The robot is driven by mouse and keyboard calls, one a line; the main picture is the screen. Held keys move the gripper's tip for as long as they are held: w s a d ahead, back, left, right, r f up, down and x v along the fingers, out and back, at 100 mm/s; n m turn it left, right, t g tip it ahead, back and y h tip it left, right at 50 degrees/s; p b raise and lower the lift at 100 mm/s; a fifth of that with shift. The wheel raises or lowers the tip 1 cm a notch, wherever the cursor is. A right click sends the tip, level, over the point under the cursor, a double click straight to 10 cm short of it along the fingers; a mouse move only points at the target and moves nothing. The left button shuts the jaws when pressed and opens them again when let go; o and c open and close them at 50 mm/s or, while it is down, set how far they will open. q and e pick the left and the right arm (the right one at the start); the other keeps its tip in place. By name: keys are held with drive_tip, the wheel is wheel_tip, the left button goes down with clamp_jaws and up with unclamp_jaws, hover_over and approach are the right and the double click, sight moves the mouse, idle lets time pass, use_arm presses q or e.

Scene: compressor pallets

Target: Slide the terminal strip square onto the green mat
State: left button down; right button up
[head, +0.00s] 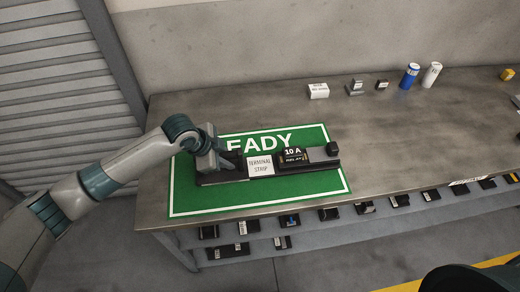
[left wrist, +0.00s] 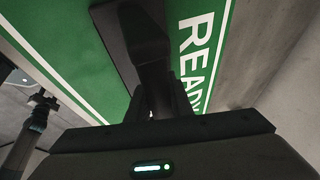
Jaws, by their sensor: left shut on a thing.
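The terminal strip (head: 260,165) is a long dark bar with a white "TERMINAL STRIP" label and a black "10 A RELAY" block on it. It lies on the green mat (head: 245,203) in the head view, its long side roughly along the mat's length and slightly tilted. My left gripper (head: 213,160) is shut on the strip's left end. In the left wrist view the gripper (left wrist: 160,108) holds a dark upright part of the strip (left wrist: 118,45), with the green mat (left wrist: 75,35) beneath. The gripper and arm hide part of the mat's lettering. My right gripper does not show.
The mat lies near the left front of a grey table (head: 400,150). A white labelled box (head: 318,91), small grey blocks, a blue can (head: 410,75) and a white can (head: 431,75) stand along the back. A shelf with several dark parts runs below the front edge.

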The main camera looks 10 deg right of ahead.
use_arm(q)
drive_tip(key=shift+a+f+p, duration=0.2)
drive_tip(key=shift+a+p, duration=0.25)
drive_tip(key=shift+a, duration=1.75)
drive_tip(key=c, duration=1.5)
unclamp_jaws()
drive_tip(key=shift+s+f, duration=0.1)
drive_tip(key=v, duration=1.2)
drive_tip(key=shift+r, duration=0.3)
